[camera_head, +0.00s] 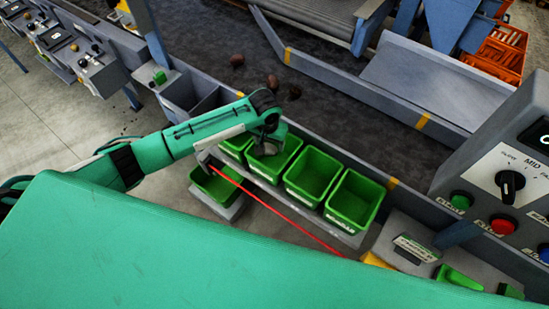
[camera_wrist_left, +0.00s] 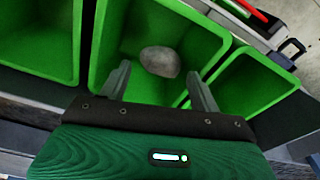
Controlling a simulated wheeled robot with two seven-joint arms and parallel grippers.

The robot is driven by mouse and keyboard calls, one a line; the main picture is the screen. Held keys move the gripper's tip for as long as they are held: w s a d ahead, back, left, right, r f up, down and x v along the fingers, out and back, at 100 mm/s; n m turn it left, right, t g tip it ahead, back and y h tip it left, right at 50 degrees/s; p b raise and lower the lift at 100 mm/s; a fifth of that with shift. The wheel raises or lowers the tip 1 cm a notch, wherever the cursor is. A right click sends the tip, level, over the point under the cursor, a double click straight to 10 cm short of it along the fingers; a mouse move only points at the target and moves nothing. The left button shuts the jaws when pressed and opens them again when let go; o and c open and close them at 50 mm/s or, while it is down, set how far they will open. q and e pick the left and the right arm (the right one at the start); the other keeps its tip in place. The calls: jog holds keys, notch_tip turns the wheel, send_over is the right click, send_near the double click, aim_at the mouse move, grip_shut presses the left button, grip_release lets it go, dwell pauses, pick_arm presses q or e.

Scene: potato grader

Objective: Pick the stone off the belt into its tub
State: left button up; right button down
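The stone (camera_wrist_left: 160,61) is a grey, rounded lump inside a green tub (camera_wrist_left: 190,28) in the left wrist view. It shows between and beyond my left fingertips, which stand apart from it on both sides. My left gripper (camera_wrist_left: 160,85) is open, with its fingers pointing into that tub. In the head view my left gripper (camera_head: 266,149) is over the second tub of the row (camera_head: 285,160), and the stone is hidden there. The dark belt (camera_head: 330,95) runs behind the row of tubs. My right gripper is not in view.
Brown lumps (camera_head: 237,60) lie on the belt, with darker ones nearby. More green tubs (camera_head: 354,198) stand to the right, and one (camera_head: 215,185) sits lower in front. A red bar (camera_head: 290,218) crosses before them. A control panel (camera_head: 500,180) stands at the right.

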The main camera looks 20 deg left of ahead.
pick_arm(q)
jog(key=shift+o, duration=0.9)
jog(key=shift+r, duration=0.2)
notch_tip(320, 180, up, 13)
jog(key=s+b, duration=0.1)
jog(key=b, duration=0.2)
jog(key=shift+s+r, duration=0.15)
jog(key=shift+s, duration=0.2)
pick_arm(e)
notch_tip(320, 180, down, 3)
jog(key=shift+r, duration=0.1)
pick_arm(q)
jog(key=shift+a, duration=0.1)
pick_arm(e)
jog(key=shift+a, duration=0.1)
